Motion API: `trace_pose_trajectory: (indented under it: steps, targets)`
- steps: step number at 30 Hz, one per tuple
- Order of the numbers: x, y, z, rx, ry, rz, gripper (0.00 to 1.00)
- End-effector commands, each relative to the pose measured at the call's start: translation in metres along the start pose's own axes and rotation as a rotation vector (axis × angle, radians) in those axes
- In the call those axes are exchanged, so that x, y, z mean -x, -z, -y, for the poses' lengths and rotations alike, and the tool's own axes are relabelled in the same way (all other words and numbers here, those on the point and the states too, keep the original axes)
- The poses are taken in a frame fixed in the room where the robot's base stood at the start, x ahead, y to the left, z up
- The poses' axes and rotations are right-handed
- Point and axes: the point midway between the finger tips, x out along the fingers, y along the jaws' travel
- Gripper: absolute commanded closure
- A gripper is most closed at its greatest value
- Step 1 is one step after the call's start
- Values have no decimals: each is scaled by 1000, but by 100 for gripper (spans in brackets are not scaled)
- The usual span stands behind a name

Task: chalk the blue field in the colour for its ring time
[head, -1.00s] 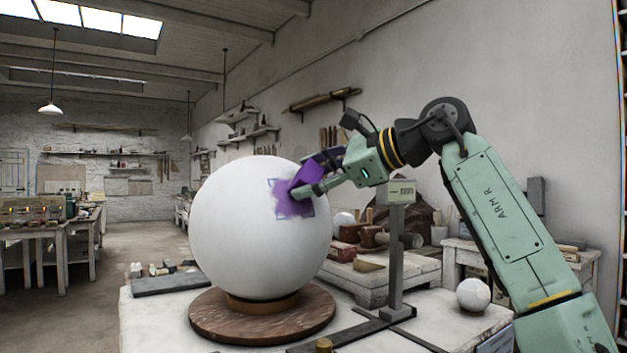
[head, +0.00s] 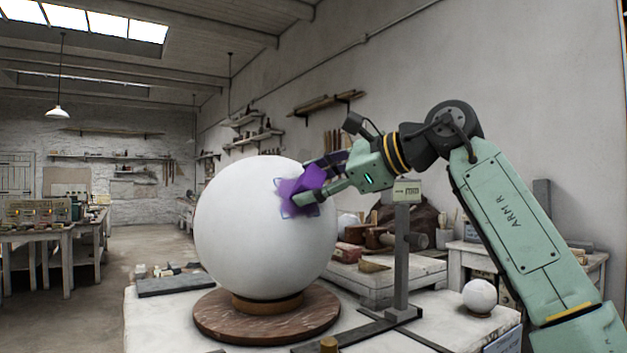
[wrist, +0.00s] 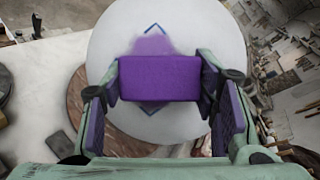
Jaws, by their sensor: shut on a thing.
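A large white plaster sphere (head: 250,235) stands on a round reddish-brown turntable (head: 225,322). A field outlined in blue corner marks (wrist: 153,28) is on its upper right face. Purple chalk colour (wrist: 152,45) covers much of the field; part of it is hidden behind the chalk block. My gripper (head: 318,190) is shut on a purple chalk block (wrist: 160,78). The block is at the field, and it looks to be touching the sphere. A small display (head: 407,191) on a grey post stands right of the sphere; its text is too small to read.
A small white sphere (head: 480,296) sits at the right of the white table. A dark slab (head: 176,284) lies at the left, with several small blocks behind it. Mallets and tools stand on a low bench (head: 388,275) behind. Floor is free at the left.

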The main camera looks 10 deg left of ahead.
Motion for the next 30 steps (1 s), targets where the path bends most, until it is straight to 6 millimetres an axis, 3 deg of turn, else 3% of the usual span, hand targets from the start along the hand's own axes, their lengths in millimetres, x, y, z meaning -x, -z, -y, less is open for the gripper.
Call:
trace_pose_trajectory:
  steps: [18,30]
  targets:
    - [-1,-1,30,0,0,2,79]
    - [0,0,30,0,0,1,79]
